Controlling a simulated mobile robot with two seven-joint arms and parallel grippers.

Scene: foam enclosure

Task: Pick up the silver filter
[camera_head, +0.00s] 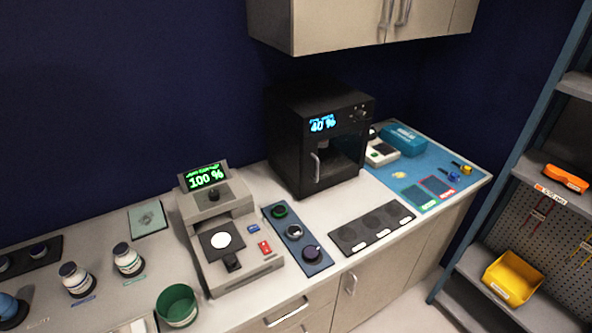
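The silver filter (294,232) appears to be the small round piece with a pale metallic top in the middle of a dark blue tray (279,220). A green-ringed round piece (279,211) sits behind it and a dark purple-topped one (311,252) in front of it on the same tray. The tray lies on the counter between a grey machine and a dark mat. Neither of my grippers is in view.
The grey machine (233,273) reading 100 % stands left of the tray. A black machine (335,95) reading 40 % stands behind. A dark mat (347,236) with round spots lies to the right. A green cup (177,306) and white bottles (128,260) stand left.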

